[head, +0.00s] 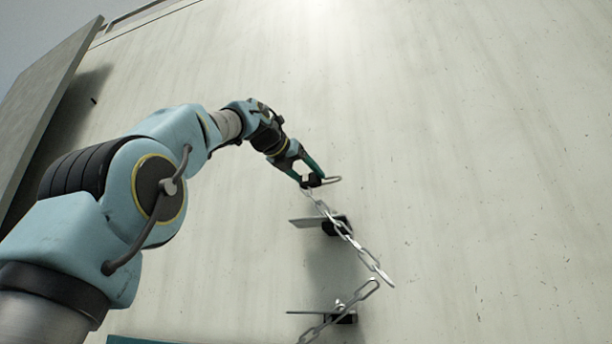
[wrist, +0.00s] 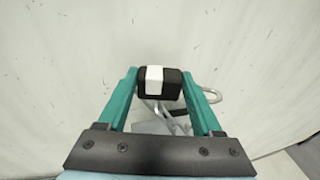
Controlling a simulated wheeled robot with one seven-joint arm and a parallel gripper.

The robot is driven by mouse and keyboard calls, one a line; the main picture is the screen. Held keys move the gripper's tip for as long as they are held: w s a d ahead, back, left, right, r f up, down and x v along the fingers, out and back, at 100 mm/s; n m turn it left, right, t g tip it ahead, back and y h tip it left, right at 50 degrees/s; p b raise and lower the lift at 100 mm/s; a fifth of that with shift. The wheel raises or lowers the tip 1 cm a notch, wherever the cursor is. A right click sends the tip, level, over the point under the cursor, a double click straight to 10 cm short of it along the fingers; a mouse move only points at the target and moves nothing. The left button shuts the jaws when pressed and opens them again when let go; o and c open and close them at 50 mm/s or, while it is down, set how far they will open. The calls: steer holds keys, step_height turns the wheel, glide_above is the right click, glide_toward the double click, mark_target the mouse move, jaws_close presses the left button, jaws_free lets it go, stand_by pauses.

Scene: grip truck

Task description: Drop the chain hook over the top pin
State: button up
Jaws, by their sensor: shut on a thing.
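My gripper (head: 310,178) is shut on the black grip block of the chain hook, up near the pale wall. In the wrist view, the block (wrist: 180,82), with a white stripe, sits between the teal fingers of my gripper (wrist: 160,84). The metal hook (head: 330,180) sticks out to the right of the fingers; its loop also shows in the wrist view (wrist: 212,96). A chain (head: 345,232) hangs from it, slanting down to the right. The top pin (head: 303,222), on a black mount, is below my gripper in the head view; the chain crosses in front of its mount.
A lower pin (head: 302,312) on a black mount (head: 345,318) is further down, with chain links beside it. The chain bends back left toward it. The wall (head: 480,150) is otherwise bare to the right. A grey panel (head: 45,100) stands out at the far left.

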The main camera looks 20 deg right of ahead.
steer(key=shift+a+f, duration=0.1)
steer(key=shift+f, duration=3.25)
steer(key=shift+f+b, duration=0.8)
steer(key=shift+f, duration=0.4)
jaws_close()
steer(key=shift+f, duration=0.15)
steer(key=shift+f+b, duration=0.3)
steer(key=shift+f, duration=0.1)
steer(key=o, duration=1.1)
jaws_free()
steer(key=o, duration=0.4)
steer(key=shift+r, duration=0.2)
